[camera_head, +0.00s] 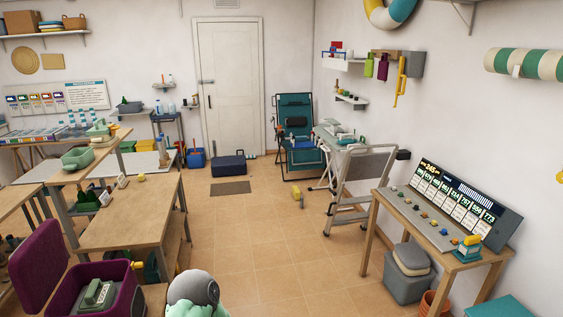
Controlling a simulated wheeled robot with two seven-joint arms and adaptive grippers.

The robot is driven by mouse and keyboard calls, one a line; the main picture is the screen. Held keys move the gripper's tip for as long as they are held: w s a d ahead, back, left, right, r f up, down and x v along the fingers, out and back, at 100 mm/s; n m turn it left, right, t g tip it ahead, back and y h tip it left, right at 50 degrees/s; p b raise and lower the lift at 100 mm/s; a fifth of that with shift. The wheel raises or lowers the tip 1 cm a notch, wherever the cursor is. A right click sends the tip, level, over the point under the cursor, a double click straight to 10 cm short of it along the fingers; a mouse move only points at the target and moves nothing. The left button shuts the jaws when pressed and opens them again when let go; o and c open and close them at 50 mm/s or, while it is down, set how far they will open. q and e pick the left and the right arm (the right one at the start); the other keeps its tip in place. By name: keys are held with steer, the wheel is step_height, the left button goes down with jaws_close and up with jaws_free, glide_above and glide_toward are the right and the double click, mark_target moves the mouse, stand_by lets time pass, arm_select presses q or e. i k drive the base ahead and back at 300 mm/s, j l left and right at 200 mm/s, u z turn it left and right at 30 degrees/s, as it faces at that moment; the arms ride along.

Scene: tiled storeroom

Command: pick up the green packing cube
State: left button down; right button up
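I cannot single out the green packing cube with certainty. A green boxy item with a pale top (97,293) lies in the open purple case (62,309) at the lower left. A pale green tray-like item (78,158) sits on the left tables farther back. A dark green item (87,199) is on a lower surface at the left. A teal flat-topped item (500,307) is cut off at the bottom right edge. Neither of my grippers shows in the head view.
A wooden table (128,211) stands at the left, a console table (395,203) at the right. A yellow item (297,194) lies on otherwise largely clear middle floor.

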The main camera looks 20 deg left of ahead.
mark_target(99, 297)
steer(key=i+u, duration=0.25)
steer(key=u, duration=0.2)
steer(key=i+u, duration=0.6)
steer(key=u, duration=0.25)
steer(key=i+l+u, duration=0.2)
steer(key=u, duration=0.25)
steer(key=i+l+u, duration=0.2)
steer(key=l+u, duration=0.25)
steer(key=j, duration=0.1)
